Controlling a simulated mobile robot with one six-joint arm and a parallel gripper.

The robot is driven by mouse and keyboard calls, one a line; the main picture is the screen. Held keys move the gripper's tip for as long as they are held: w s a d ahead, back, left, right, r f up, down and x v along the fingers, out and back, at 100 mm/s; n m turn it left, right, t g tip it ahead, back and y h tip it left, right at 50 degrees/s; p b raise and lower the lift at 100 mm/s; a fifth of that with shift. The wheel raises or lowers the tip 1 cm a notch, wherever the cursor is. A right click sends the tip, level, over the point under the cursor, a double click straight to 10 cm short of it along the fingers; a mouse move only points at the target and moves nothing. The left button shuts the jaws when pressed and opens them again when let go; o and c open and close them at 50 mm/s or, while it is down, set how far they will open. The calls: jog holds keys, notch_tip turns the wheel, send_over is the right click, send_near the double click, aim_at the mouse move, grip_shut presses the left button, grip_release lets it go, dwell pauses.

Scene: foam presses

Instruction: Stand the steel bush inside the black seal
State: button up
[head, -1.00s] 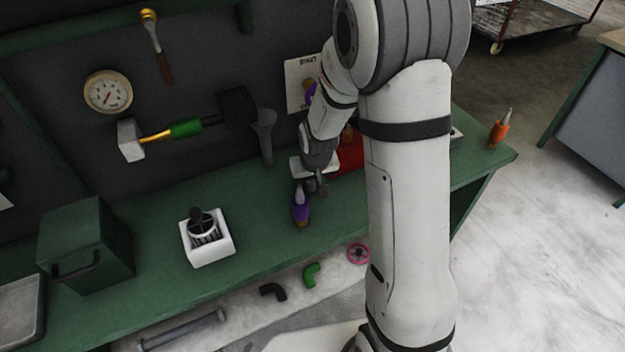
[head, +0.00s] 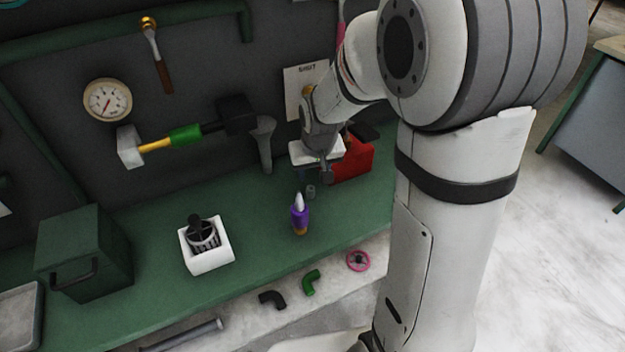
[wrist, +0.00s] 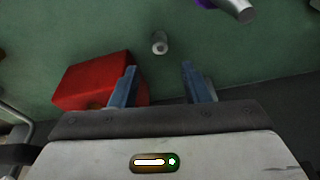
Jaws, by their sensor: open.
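A small grey cylinder, which looks like the steel bush (head: 310,191), stands on the green bench behind the purple bottle. In the wrist view the steel bush (wrist: 159,46) shows a dark hole in its end and lies just beyond the gap between my fingers. My gripper (wrist: 158,68) is open and empty, with one blue finger on each side of that gap. In the head view it hangs over the bench close to the bush, not around it. I cannot make out the black seal for certain in either view.
A purple bottle (head: 299,216) stands in front of the bush. A red box (head: 352,160) is close on the right, with a dark object on top (head: 364,131). A white box (head: 207,257) holding a dark part is at left. Bench between them is clear.

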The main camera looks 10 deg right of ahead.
jog(key=s+d+r, duration=0.2)
jog(key=s+r, duration=0.3)
jog(key=s, duration=0.4)
jog(key=s+d+r+m, duration=0.1)
jog(key=s+r, duration=0.4)
jog(key=s, duration=0.5)
jog(key=shift+s+d+r, duration=0.2)
jog(key=shift+d+r, duration=0.2)
jog(key=shift+d, duration=0.25)
jog(key=shift+s, duration=0.15)
jog(key=shift+c, duration=0.5)
jog(key=shift+s, duration=0.1)
